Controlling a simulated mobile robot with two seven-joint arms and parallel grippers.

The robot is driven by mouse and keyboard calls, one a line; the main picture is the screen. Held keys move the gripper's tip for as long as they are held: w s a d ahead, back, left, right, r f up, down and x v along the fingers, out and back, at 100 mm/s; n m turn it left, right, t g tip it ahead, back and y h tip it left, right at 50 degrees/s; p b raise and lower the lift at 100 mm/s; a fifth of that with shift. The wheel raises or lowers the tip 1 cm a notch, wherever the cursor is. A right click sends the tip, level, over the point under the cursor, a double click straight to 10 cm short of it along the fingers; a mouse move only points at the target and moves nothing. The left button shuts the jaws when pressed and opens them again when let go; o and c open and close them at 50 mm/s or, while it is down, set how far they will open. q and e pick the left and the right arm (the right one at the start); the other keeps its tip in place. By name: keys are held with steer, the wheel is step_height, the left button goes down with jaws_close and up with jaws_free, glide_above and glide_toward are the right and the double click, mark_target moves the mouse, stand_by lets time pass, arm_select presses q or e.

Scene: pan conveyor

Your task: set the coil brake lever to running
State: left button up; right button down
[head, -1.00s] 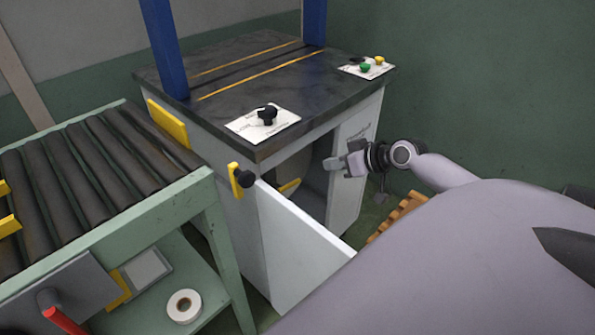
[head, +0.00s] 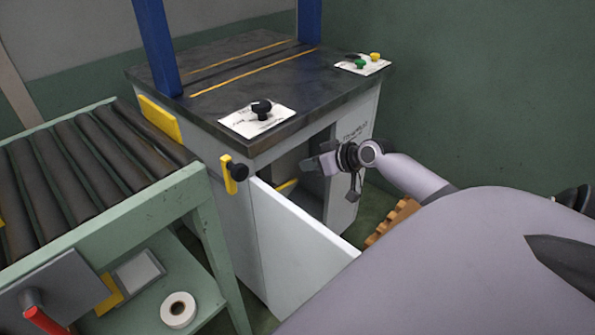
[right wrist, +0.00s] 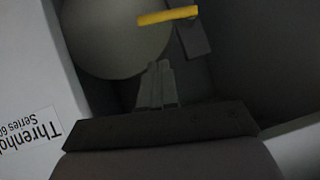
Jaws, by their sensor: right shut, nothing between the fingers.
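A yellow lever (right wrist: 168,16), seemingly the coil brake lever, lies across the edge of a pale round coil (right wrist: 115,35) inside the cabinet, in the right wrist view. In the head view a small yellow piece (head: 287,186) shows through the cabinet opening. My right gripper (head: 307,164) is at the open front of the cabinet (head: 213,205). Its fingers (right wrist: 157,85) are shut and empty, pointing toward the coil and lever, apart from the lever in the picture. The lever's setting marks cannot be made out. My left gripper is not in view.
The cabinet door (head: 300,245) stands open in front of the opening. A roller conveyor (head: 85,175) stands at left, with a tape roll (head: 178,309) on its lower shelf. A wooden pallet (head: 394,220) lies right of the cabinet. A black knob (head: 261,108) sits on top.

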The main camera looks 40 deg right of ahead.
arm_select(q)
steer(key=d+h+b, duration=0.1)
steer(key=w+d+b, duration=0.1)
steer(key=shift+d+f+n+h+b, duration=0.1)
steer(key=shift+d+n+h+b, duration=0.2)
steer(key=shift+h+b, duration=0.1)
arm_select(e)
steer(key=w+a+f, duration=0.1)
steer(key=w+f, duration=0.2)
steer(key=f, duration=0.2)
steer(key=shift+w+a+f, duration=0.15)
steer(key=shift+a+f, duration=0.05)
steer(key=shift+f, duration=0.05)
